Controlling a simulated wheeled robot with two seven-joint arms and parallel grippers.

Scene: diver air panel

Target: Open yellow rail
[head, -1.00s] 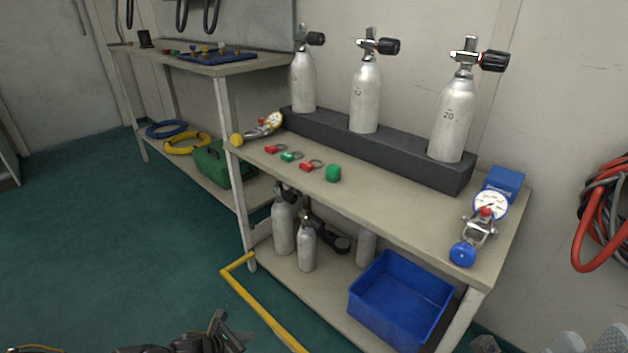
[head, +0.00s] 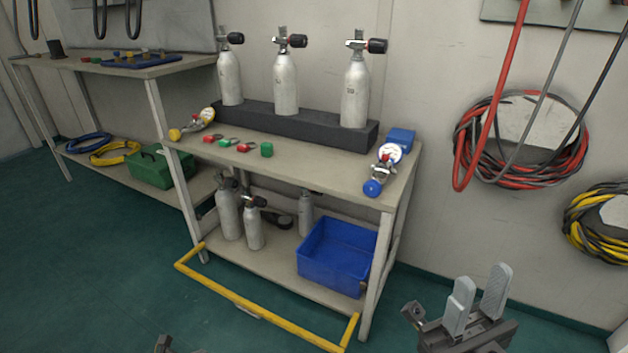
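The yellow rail (head: 262,308) is a U-shaped bar low in front of the workbench. Its long front bar runs from the left down to the right, with short arms turning back toward the bench legs. A small pale piece sits near the middle of the long bar. My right gripper (head: 484,274) is at the lower right, its two pale grey fingers pointing up with a gap between them. It is empty, to the right of the rail and apart from it. Only a small dark tip of my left gripper (head: 164,345) shows at the bottom edge, below the rail; its fingers are not clear.
The workbench (head: 330,163) carries three grey cylinders in a dark block, regulators and small tags. Its lower shelf holds a blue bin (head: 338,256) and small cylinders. Hose coils (head: 470,150) hang on the right wall. Green floor in front of the rail is clear.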

